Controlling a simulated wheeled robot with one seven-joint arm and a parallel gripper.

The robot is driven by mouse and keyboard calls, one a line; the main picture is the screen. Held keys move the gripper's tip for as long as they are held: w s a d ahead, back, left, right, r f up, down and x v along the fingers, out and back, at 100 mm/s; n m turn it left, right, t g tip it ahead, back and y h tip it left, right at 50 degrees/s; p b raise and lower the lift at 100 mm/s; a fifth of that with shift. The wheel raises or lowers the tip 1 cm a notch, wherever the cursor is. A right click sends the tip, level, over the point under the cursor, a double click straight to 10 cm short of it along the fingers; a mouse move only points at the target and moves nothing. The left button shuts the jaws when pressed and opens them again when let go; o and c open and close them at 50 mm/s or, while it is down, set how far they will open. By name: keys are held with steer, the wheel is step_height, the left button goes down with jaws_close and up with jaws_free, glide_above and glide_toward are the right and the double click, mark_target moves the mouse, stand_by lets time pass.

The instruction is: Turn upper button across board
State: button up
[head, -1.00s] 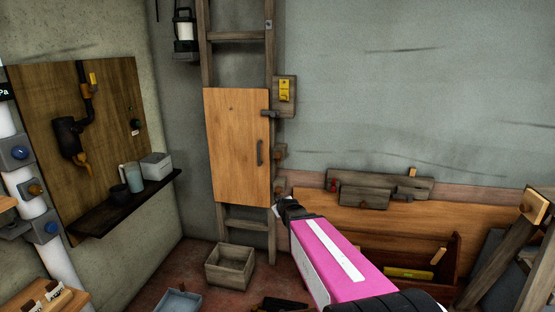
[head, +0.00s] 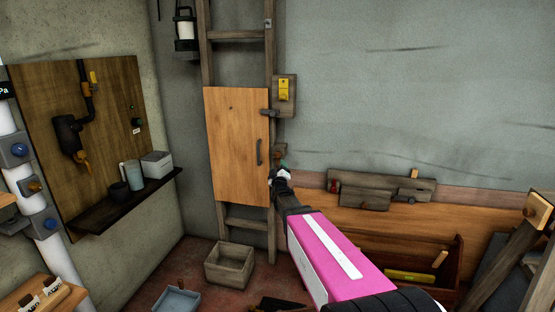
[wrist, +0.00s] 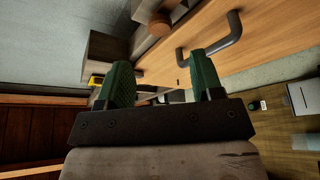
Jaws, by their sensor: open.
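The board (head: 236,145) is an orange-brown wooden panel standing against a ladder, with a dark bar handle (head: 259,151) near its right edge. A dark grey piece (head: 270,112) reaches from beside the board onto its upper right edge. Lower down, a small wooden block (head: 279,149) sits just right of the board. In the wrist view, a round brown knob (wrist: 160,23) shows close to a wooden block (wrist: 105,47); I cannot tell which button it belongs to. My gripper (head: 278,173) is by the board's lower right edge. Its green fingers (wrist: 162,74) are apart and empty, with the handle (wrist: 210,42) beyond them.
A yellow switch (head: 284,88) is mounted right of the board's top. A wooden crate (head: 230,264) stands on the floor below. The wall at upper right is clear.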

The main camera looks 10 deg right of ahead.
mark_target(277, 156)
steer(key=x, duration=0.8)
steer(key=c, duration=0.9)
